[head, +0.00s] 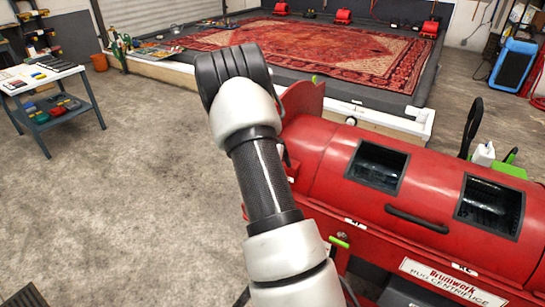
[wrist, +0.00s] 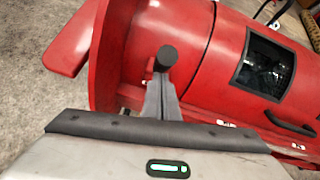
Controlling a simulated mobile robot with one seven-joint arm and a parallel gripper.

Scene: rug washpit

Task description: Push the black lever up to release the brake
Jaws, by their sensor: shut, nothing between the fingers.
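In the wrist view, a black round knob (wrist: 166,56), which looks like the end of the black lever, stands out in front of the left end of the red rug centrifuge (wrist: 190,50). My gripper (wrist: 160,80) is shut and empty, with its grey fingertips just below the knob in the picture. I cannot tell whether they touch it. The lever's shaft is hidden behind the fingers. In the head view, my arm covers the left end of the centrifuge (head: 325,160), and my gripper and the knob are hidden behind it.
The centrifuge has dark windows (head: 378,165) and a black handle bar (head: 417,219). A small green handle (head: 340,241) sticks out low on its front. Behind lies a red patterned rug (head: 310,50) in the washpit. A tool table (head: 45,80) stands left; the concrete floor between is clear.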

